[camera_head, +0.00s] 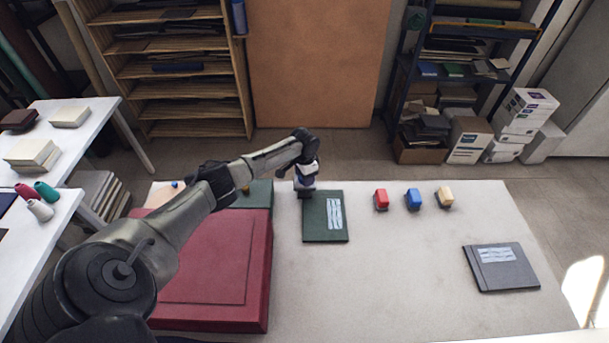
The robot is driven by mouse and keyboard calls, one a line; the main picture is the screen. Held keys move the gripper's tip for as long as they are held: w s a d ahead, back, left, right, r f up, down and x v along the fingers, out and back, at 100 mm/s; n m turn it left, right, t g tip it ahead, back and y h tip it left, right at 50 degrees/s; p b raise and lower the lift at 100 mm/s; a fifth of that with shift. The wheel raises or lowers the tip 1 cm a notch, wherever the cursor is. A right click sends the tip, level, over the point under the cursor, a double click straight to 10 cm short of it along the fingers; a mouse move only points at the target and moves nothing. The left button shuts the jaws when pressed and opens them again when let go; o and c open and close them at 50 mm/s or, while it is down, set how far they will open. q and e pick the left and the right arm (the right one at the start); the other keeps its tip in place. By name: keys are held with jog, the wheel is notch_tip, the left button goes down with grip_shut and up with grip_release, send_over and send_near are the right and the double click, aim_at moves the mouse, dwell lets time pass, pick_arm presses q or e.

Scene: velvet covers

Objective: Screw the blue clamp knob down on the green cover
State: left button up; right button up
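A dark green cover (314,226) with a pale label lies flat on the table near the middle. My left arm reaches in from the left, and my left gripper (305,187) points down at the far left corner of this cover. A small blue patch shows at the gripper, but I cannot tell whether it is a knob or part of the gripper. The finger gap is too small to make out. My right gripper is not in view.
A large maroon board (215,260) lies at left under my arm, with another green piece (260,195) behind it. A red piece (381,199) and a beige piece (445,197) flank the blue one. A grey cover (508,276) lies at right. The table's front middle is clear.

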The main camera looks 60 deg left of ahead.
pick_arm(q)
jog(key=m, duration=0.3)
jog(key=shift+m, duration=0.4)
jog(key=m, duration=0.3)
jog(key=shift+m, duration=0.3)
jog(key=m, duration=0.3)
jog(key=shift+m+b, duration=0.3)
jog(key=shift+b, duration=0.1)
jog(key=m, duration=0.3)
jog(key=shift+w+m+b, duration=0.1)
jog(key=shift+m+b, duration=0.2)
jog(key=shift+b, duration=0.1)
jog(key=m+b, duration=0.1)
jog(key=m, duration=0.3)
jog(key=shift+m, duration=0.3)
jog(key=m+b, duration=0.1)
jog(key=m, duration=0.2)
jog(key=shift+m, duration=0.3)
jog(key=m+b, duration=0.1)
jog(key=m, duration=0.1)
jog(key=shift+r+m, duration=0.1)
jog(key=shift+m, duration=0.3)
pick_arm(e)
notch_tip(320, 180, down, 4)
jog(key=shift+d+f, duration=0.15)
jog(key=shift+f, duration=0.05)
pick_arm(q)
jog(key=shift+m, duration=0.8)
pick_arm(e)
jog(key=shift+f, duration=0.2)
